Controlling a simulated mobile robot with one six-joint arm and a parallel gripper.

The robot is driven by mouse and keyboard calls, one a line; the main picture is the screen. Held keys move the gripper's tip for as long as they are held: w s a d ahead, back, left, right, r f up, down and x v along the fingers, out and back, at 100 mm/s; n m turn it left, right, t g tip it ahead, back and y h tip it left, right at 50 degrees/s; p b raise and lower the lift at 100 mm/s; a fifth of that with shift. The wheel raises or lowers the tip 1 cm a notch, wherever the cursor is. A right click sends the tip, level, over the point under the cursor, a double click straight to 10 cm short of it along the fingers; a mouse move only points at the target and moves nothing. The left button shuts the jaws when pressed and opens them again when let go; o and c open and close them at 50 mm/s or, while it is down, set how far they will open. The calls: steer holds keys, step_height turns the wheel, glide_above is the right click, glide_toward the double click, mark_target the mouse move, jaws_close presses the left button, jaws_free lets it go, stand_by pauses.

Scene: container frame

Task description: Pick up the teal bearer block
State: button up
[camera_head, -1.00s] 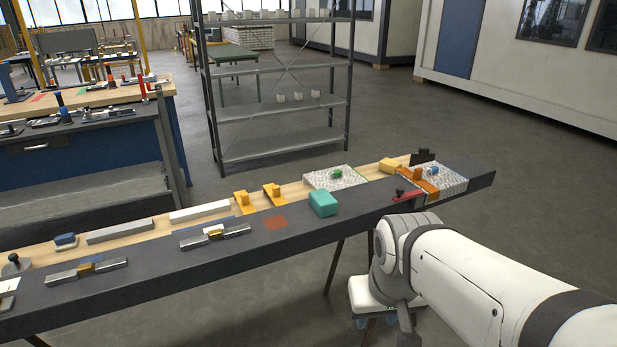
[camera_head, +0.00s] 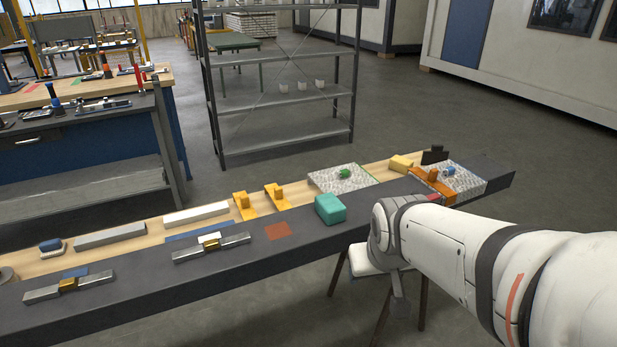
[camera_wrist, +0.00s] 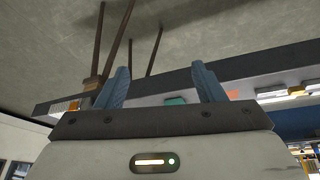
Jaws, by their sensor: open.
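The teal bearer block (camera_head: 330,208) sits on the dark front beam of the long bench, right of a reddish-brown square patch. In the wrist view the teal block (camera_wrist: 176,101) shows small, between my two blue fingers. My gripper (camera_wrist: 162,85) is open and empty, with the block some way beyond its fingertips. In the head view my arm reaches in from the right, its wrist close to the bench's front edge just right of the block. The fingers are hidden there.
An orange clamp (camera_head: 432,180) on a textured plate and a yellow block (camera_head: 401,163) stand to the right. Yellow brackets (camera_head: 276,196) and a grey bar with a brass piece (camera_head: 211,246) lie to the left. A metal shelf (camera_head: 285,100) stands behind. The beam around the teal block is clear.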

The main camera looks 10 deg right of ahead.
steer(key=o, duration=0.4)
steer(key=w+d+f+t, duration=0.1)
steer(key=w, duration=0.3)
steer(key=w+d+f+t+b, duration=0.1)
steer(key=w+t, duration=0.1)
steer(key=w, duration=0.2)
steer(key=w+d+f+t+b, duration=0.1)
steer(key=w, duration=0.3)
steer(key=shift+w+d+f+n+t+h, duration=0.2)
steer(key=shift+w+f+n+t+h, duration=0.1)
steer(key=shift+w+f, duration=0.1)
steer(key=shift+c, duration=0.2)
steer(key=n+t+y+b, duration=0.2)
steer(key=t+y+b, duration=0.15)
steer(key=t, duration=0.25)
glide_toward(338, 211)
steer(key=w+d+f, duration=0.1)
steer(key=w+d, duration=0.1)
steer(key=w, duration=0.2)
steer(key=shift+w+a+f+n+t+y, duration=0.25)
steer(key=shift+w+a+y, duration=0.4)
steer(key=shift+w, duration=0.65)
steer(key=shift+w+a+f+n+t+y, duration=0.15)
steer(key=shift+w+a+t+y, duration=0.45)
steer(key=shift+w, duration=0.7)
steer(key=shift+w+a+f+n+t+y, duration=0.15)
steer(key=shift+w+a+f+y, duration=0.2)
steer(key=shift+w+a, duration=0.75)
